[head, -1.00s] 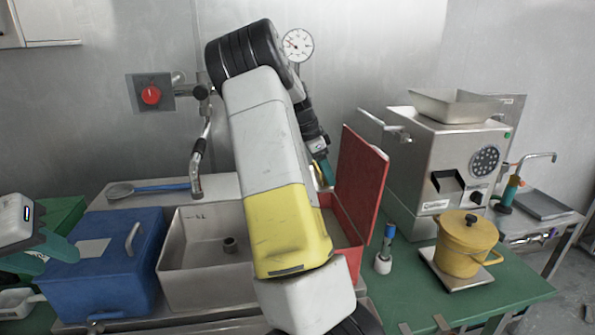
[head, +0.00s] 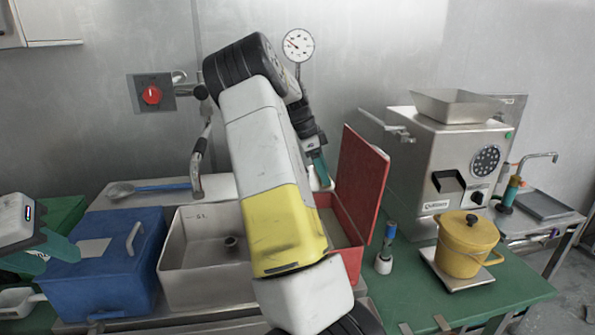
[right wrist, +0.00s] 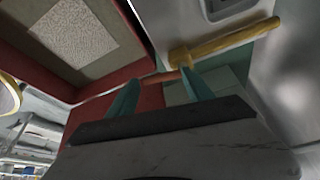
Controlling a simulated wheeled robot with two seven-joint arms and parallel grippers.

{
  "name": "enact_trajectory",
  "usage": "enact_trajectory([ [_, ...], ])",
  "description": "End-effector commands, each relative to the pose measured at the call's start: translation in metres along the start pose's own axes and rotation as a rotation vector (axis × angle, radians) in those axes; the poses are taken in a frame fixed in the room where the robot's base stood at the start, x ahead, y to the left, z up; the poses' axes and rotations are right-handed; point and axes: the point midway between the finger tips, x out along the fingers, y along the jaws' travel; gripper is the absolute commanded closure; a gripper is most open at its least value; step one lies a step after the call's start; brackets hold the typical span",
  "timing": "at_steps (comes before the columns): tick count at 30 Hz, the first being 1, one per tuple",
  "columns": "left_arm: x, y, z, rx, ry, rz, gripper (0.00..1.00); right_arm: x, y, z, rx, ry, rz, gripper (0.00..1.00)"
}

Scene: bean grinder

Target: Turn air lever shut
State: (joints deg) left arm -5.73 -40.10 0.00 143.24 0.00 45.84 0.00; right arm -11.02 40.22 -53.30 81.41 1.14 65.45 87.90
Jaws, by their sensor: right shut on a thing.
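In the right wrist view, a short orange-red lever (right wrist: 160,77) meets a yellow brass-coloured fitting and pipe (right wrist: 232,40). My right gripper (right wrist: 160,84) has its teal fingers on either side of the lever and is shut on it. In the head view my right gripper (head: 320,170) points down beside the open red lid, behind my right arm; the lever is not clear there.
An open red box (head: 349,262) with its red lid (head: 360,185) raised stands close to my right gripper. A steel grinder (head: 440,165) and yellow pot (head: 467,245) are to the right. A steel sink (head: 200,285) and blue box (head: 105,275) are left.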

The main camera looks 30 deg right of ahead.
Motion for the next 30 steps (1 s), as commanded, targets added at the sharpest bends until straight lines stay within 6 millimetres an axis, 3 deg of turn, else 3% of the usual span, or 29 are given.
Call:
enact_trajectory([
  [30, 0.000, 0.000, 0.000, 0.000, 0.000, 0.000, 0.64, -0.009, -0.018, 0.020, 0.887, 0.000, 0.364, 1.00],
])
